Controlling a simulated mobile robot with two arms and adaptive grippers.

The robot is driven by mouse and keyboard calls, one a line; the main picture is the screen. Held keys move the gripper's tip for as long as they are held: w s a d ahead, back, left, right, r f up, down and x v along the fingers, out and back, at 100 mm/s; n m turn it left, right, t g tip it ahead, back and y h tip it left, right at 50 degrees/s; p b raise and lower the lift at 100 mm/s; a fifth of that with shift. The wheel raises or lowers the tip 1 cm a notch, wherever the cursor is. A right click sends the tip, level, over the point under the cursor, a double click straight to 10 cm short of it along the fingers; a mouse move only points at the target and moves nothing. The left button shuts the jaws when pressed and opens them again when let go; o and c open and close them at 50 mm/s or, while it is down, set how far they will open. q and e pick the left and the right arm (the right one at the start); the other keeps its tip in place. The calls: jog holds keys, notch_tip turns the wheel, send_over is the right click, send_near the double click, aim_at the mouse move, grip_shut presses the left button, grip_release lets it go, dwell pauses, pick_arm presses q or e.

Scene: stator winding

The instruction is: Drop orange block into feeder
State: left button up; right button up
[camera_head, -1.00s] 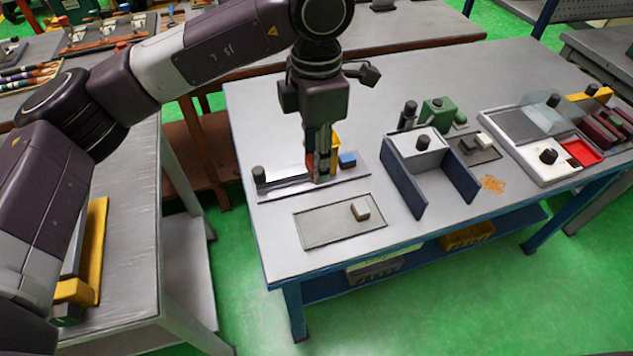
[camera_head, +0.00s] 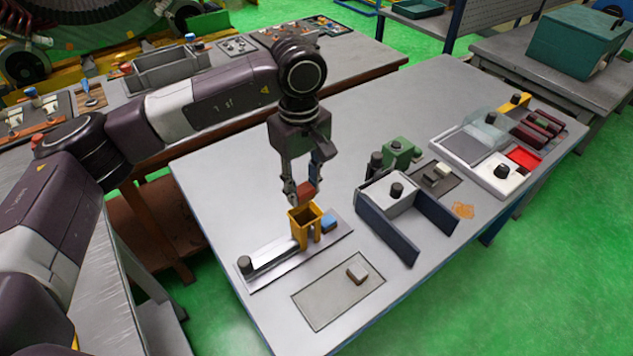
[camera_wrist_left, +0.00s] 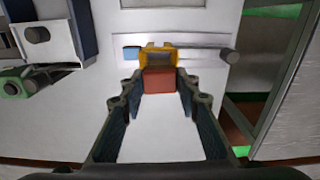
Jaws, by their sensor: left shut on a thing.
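My left gripper (camera_head: 305,190) is shut on an orange-red block (camera_head: 306,190), held at its fingertips. In the left wrist view the block (camera_wrist_left: 159,80) sits between the two fingers (camera_wrist_left: 158,88). The feeder (camera_head: 304,222) is a yellow open-topped box on a metal strip with a black knob. The block is close to the feeder's top opening, just behind it in the head view. In the left wrist view the feeder (camera_wrist_left: 159,48) appears just beyond the block, its opening visible. I cannot tell how high the block is above it. My right gripper is not in view.
A blue block (camera_head: 329,223) stands right beside the feeder. A flat grey plate with a small pale block (camera_head: 357,273) lies in front. A blue-walled fixture (camera_head: 388,215) and a green device (camera_head: 402,151) stand to the right. The table's left rear is clear.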

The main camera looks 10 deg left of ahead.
pick_arm(q)
jog(key=shift+w+f+m, duration=0.2)
jog(key=shift+f+m, duration=0.05)
jog(key=shift+m, duration=0.05)
jog(key=shift+s+d+f+b, duration=0.1)
jog(key=shift+f+b, duration=0.1)
jog(key=shift+f, duration=0.2)
jog(key=shift+d+f+b, duration=0.1)
jog(key=shift+f+b, duration=0.05)
jog(key=shift+f, duration=0.25)
jog(key=shift+a+f, duration=0.15)
jog(key=shift+f, duration=0.9)
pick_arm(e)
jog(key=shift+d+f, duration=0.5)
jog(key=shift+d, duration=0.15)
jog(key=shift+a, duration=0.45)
pick_arm(q)
jog(key=shift+b, duration=0.4)
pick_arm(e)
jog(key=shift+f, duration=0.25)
pick_arm(q)
jog(key=shift+r, duration=0.1)
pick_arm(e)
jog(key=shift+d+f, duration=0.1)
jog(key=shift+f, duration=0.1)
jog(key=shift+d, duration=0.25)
